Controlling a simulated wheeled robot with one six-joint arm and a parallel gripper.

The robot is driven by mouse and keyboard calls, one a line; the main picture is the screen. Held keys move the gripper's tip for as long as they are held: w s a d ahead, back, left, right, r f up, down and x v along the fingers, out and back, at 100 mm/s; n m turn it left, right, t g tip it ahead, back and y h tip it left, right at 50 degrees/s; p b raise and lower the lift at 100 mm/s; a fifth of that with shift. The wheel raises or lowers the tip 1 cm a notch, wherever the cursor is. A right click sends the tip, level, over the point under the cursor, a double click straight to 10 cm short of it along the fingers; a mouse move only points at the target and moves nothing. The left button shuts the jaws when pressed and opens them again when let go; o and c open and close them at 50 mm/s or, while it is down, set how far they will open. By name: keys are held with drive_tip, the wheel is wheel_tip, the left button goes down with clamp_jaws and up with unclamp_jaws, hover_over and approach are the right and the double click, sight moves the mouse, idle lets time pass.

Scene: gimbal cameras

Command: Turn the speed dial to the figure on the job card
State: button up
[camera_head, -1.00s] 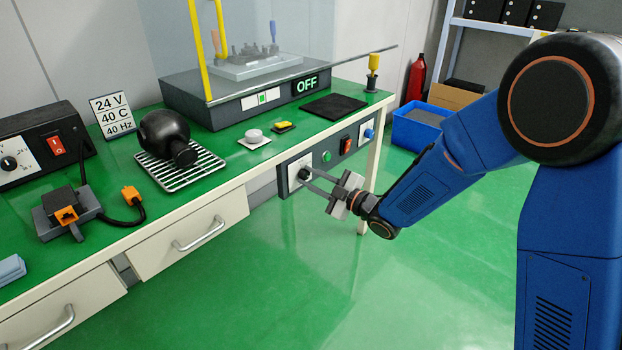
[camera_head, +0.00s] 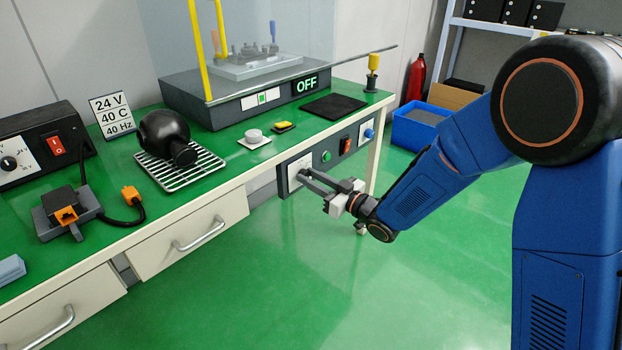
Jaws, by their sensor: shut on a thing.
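The job card (camera_head: 111,115) stands at the back left of the bench and reads 24 V, 40 C, 40 Hz. The speed dial sits on a white-faced plate (camera_head: 295,167) at the left end of the control panel on the bench's front. My gripper (camera_head: 302,179) reaches this plate from the right, its fingers shut on the dial. The fingers hide the knob and most of its scale, so I cannot read the setting. The display (camera_head: 307,85) on the machine reads OFF.
Right of the dial, the panel holds a green button (camera_head: 326,156), a dark switch with an orange-red face (camera_head: 347,146) and a blue knob (camera_head: 369,133). A blue bin (camera_head: 417,130) stands on the floor behind. The floor before the bench is clear.

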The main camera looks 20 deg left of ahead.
drive_tip(key=shift+m, duration=0.9)
drive_tip(key=o, duration=1)
drive_tip(key=shift+o, duration=0.2)
drive_tip(key=shift+d, duration=0.15)
drive_tip(key=v, duration=1.7)
drive_tip(key=shift+d, duration=0.1)
